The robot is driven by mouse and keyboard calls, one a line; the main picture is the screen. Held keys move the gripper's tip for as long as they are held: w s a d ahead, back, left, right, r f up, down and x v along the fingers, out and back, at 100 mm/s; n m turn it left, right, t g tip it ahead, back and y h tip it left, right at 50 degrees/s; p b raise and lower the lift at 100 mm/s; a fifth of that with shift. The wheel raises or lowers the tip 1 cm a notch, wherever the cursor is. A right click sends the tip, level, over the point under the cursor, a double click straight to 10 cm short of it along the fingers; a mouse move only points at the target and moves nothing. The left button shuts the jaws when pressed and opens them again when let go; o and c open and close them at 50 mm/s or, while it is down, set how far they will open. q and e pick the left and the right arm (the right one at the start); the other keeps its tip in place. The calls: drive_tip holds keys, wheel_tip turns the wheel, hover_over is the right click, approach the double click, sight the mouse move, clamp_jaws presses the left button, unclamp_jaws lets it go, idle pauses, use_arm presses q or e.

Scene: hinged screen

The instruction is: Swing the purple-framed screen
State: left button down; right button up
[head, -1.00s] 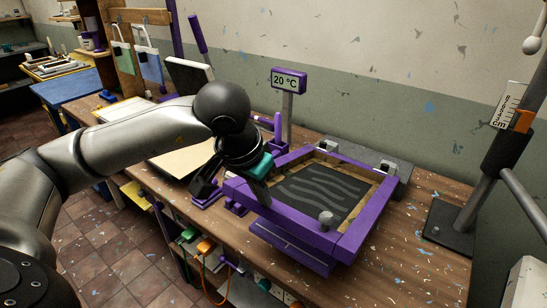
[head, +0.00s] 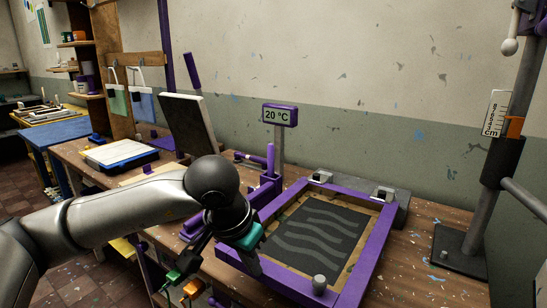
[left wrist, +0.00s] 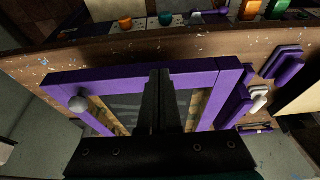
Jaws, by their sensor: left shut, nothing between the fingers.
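The purple-framed screen (head: 371,257) lies low and about flat over the bench in the head view. Its dark mesh (head: 318,232) carries grey wavy bands inside a wooden inner edge. A grey round knob (head: 319,284) stands on its front right part; the knob also shows in the left wrist view (left wrist: 77,104). My right gripper is out of view.
A purple 20 °C display (head: 280,115) stands on a post behind the screen. A tilted dark panel (head: 187,125) and a blue-edged tray (head: 120,154) are at left. A grey stand with a ruler (head: 495,113) rises at right. Bare bench lies right of the screen.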

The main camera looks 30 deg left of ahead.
use_arm(q)
drive_tip(key=shift+s+f, duration=0.3)
drive_tip(key=shift+f, duration=0.3)
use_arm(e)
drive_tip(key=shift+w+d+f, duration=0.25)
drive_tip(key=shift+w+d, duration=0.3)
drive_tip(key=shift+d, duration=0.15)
use_arm(q)
drive_tip(key=p+v, duration=0.3)
drive_tip(key=v, duration=1.1)
drive_tip(key=shift+r+p, duration=0.2)
drive_tip(key=shift+p, duration=0.15)
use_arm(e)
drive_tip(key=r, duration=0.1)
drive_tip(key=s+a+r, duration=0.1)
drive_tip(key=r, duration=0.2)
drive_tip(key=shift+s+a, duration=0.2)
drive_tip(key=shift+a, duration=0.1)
use_arm(q)
drive_tip(key=shift+s+a, duration=0.1)
